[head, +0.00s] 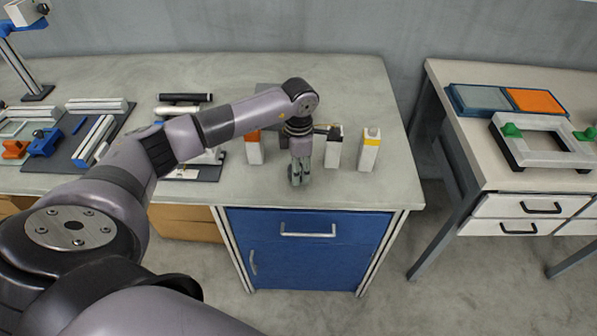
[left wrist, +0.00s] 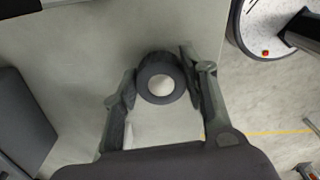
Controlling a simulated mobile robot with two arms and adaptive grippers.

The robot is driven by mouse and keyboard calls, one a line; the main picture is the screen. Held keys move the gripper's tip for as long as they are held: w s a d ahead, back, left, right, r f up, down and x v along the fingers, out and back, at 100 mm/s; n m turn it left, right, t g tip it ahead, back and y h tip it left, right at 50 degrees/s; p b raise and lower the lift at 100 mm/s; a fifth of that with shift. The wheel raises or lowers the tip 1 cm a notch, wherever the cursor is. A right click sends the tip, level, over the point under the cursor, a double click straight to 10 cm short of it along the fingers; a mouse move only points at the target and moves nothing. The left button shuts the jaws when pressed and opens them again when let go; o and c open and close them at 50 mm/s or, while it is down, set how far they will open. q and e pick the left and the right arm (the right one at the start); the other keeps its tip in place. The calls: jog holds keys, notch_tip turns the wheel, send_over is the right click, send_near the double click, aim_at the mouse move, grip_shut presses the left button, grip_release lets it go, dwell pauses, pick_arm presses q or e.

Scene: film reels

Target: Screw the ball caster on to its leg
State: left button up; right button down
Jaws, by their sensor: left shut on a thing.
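My left gripper (head: 298,180) hangs fingers-down over the front part of the grey workbench. In the left wrist view, its two fingers (left wrist: 160,90) are shut on a dark round piece with a pale centre, which looks like the ball caster (left wrist: 145,76). In the head view the fingers mostly hide this piece. I cannot pick out the caster's leg for certain. Upright pale blocks stand near the gripper: one with an orange top (head: 254,153) to its left, one with a dark top (head: 333,155) and one with a yellow band (head: 369,155) to its right. My right gripper is not in view.
The grey workbench (head: 395,190) has a blue cabinet (head: 305,262) under its front. Dark mats with rods, rails and clamps lie at the left. A second table (head: 450,105) at the right, across a floor gap, holds trays (head: 480,101) and a white frame (head: 520,158).

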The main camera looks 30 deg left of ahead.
pick_arm(q)
notch_tip(320, 180, up, 18)
jog(key=b, duration=0.3)
jog(key=shift+r, duration=0.25)
